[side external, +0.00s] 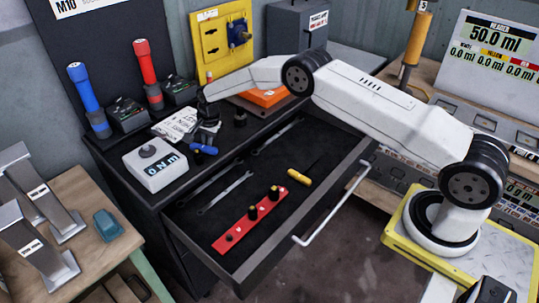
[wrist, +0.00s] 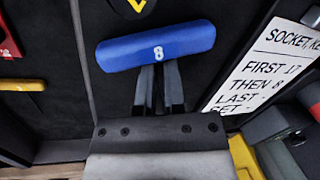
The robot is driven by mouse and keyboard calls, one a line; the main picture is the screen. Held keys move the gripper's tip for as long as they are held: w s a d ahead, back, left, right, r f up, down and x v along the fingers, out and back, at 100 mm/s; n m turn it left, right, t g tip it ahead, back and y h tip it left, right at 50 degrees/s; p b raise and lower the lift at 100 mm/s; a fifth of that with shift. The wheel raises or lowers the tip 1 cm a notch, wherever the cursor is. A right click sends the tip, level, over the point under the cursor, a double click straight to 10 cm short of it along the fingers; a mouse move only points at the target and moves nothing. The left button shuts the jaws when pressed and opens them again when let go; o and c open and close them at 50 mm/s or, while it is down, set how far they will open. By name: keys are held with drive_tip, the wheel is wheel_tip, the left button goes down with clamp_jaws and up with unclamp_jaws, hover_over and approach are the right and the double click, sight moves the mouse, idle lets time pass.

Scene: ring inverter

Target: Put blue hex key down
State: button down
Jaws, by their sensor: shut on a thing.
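The blue hex key (side external: 203,149) has a thick blue handle, which shows a white "8" in the wrist view (wrist: 185,42). My gripper (wrist: 159,72) is shut on it; the fingers reach up to the handle's lower edge. In the side external view my gripper (side external: 206,138) points down, with the handle at its fingertips over the black cabinet top (side external: 118,158) near the open drawer. I cannot tell whether the key touches the surface. The key's metal shaft is not visible.
The open drawer (side external: 225,265) holds wrenches, a yellow-handled tool (side external: 299,178) and a red socket rail (side external: 249,220).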

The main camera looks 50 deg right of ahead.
drive_tip(key=shift+f, duration=0.1)
drive_tip(key=c, duration=0.7)
unclamp_jaws()
drive_tip(key=r, duration=0.4)
drive_tip(key=s+r, duration=0.1)
drive_tip(key=r, duration=0.3)
drive_tip(key=s+d+r, duration=0.1)
drive_tip(key=r, duration=0.3)
drive_tip(key=shift+s, duration=0.1)
drive_tip(key=s+r+n, duration=0.1)
drive_tip(key=s+n, duration=0.3)
drive_tip(key=s, duration=0.7)
drive_tip(key=s+r+n, duration=0.1)
drive_tip(key=s+n, duration=0.4)
drive_tip(key=s, duration=0.7)
drive_tip(key=s+r+n, duration=0.1)
drive_tip(key=s+n, duration=0.3)
drive_tip(key=s, duration=0.7)
drive_tip(key=shift+s+d+r+n+t+h, duration=0.2)
drive_tip(key=shift+s+d+n+t+h, duration=0.1)
drive_tip(key=shift+s+d+h, duration=0.1)
